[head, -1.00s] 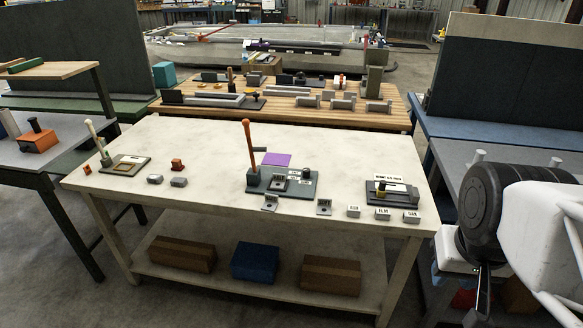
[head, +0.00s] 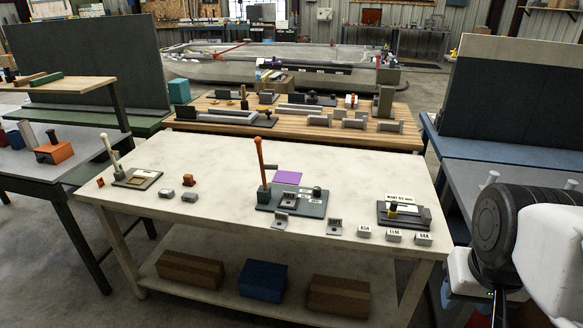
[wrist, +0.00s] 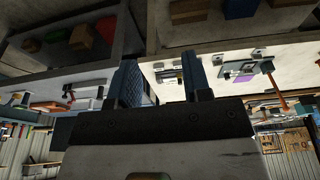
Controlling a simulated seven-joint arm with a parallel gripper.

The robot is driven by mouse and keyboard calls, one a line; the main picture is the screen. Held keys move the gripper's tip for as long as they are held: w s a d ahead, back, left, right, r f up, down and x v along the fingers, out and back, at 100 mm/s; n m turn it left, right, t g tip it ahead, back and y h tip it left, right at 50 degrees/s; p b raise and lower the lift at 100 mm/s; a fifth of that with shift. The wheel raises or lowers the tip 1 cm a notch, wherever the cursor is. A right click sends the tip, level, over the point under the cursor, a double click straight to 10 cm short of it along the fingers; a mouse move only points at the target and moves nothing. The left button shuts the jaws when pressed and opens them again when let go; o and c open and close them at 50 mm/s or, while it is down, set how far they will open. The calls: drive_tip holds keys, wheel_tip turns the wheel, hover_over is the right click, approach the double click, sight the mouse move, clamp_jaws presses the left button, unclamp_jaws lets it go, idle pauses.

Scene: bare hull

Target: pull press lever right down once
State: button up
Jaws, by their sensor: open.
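A press with an orange upright lever (head: 261,163) stands near the middle of the white table, on a dark grey base (head: 285,205). A second press with a pale cream lever (head: 108,150) stands at the table's left end, its lever leaning a little. In the wrist view the orange lever (wrist: 275,88) shows at the right, with the picture upside down. My gripper (wrist: 162,72) is open and empty, its two blue-grey fingers well apart and far from both levers. In the head view only my arm shows at the lower right; the fingers are hidden.
Small labelled blocks (head: 394,236) line the table's front right, beside a dark fixture (head: 403,213). A purple square (head: 287,177) lies behind the orange lever. Boxes (head: 263,279) sit on the lower shelf. A blue bench (head: 470,165) stands at the right.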

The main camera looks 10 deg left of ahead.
drive_tip(key=w+a+r+n+g, duration=0.1)
drive_tip(key=w+a+r+n, duration=0.2)
drive_tip(key=w, duration=0.6)
drive_tip(key=w+a+r+n+h, duration=0.15)
drive_tip(key=w+a+r, duration=0.3)
drive_tip(key=w, duration=0.45)
drive_tip(key=w+a+r+n+g+y, duration=0.1)
drive_tip(key=w+a+r+n, duration=0.25)
drive_tip(key=w, duration=0.55)
drive_tip(key=n+h, duration=0.4)
drive_tip(key=n, duration=0.6)
hover_over(261, 148)
drive_tip(key=a, duration=0.3)
wheel_tip(261, 148, down, 13)
drive_tip(key=shift+w+g, duration=0.1)
drive_tip(key=shift+g, duration=0.2)
drive_tip(key=shift+f, duration=0.1)
drive_tip(key=shift+x, duration=3.85)
drive_tip(key=shift+a, duration=0.1)
